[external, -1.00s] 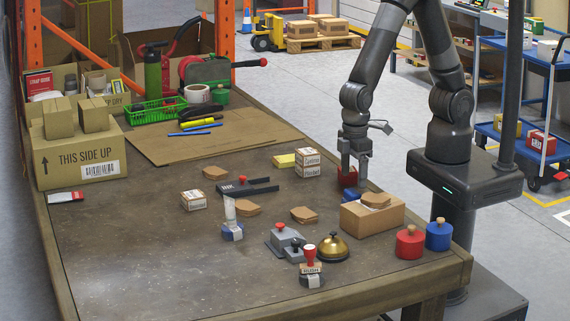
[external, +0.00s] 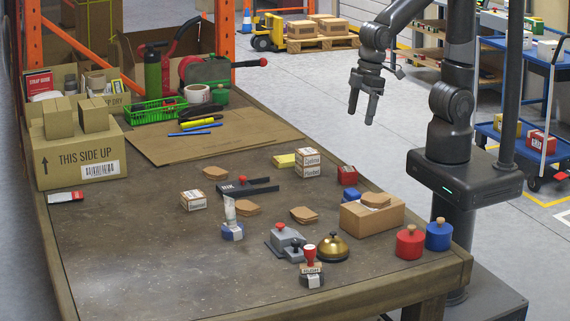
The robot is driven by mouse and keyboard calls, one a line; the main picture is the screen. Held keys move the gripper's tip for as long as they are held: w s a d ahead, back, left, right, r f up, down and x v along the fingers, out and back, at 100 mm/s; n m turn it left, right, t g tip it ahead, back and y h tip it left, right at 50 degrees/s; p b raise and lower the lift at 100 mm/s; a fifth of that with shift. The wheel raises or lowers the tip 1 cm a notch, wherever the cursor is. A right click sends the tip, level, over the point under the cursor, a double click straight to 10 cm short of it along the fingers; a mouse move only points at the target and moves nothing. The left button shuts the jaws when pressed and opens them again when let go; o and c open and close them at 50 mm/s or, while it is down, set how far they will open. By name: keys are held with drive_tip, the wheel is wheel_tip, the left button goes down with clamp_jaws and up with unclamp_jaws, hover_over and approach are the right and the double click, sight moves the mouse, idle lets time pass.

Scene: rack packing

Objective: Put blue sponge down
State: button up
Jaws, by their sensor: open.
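A small blue block (external: 349,196), which looks like the blue sponge, lies at the right side of the workbench. My gripper (external: 362,119) is open and empty. It hangs fingers down in the air, well above and behind the blue block, apart from everything on the bench.
A red block (external: 347,175) and two stacked small cartons (external: 307,163) stand near the blue block. A brass bell (external: 333,248), a red pot (external: 409,243) and a blue pot (external: 439,235) are nearer the front. The bench's left front is clear.

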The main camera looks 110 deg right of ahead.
drive_tip(key=s+d+r+t, duration=0.3)
drive_tip(key=s+d+r, duration=0.2)
drive_tip(key=s+r, duration=0.3)
drive_tip(key=s, duration=0.4)
drive_tip(key=shift+d+r, duration=0.3)
drive_tip(key=shift+d, duration=0.1)
drive_tip(key=shift+s, duration=0.2)
drive_tip(key=c, duration=0.3)
drive_tip(key=shift+c, duration=0.6)
drive_tip(key=shift+w, duration=0.1)
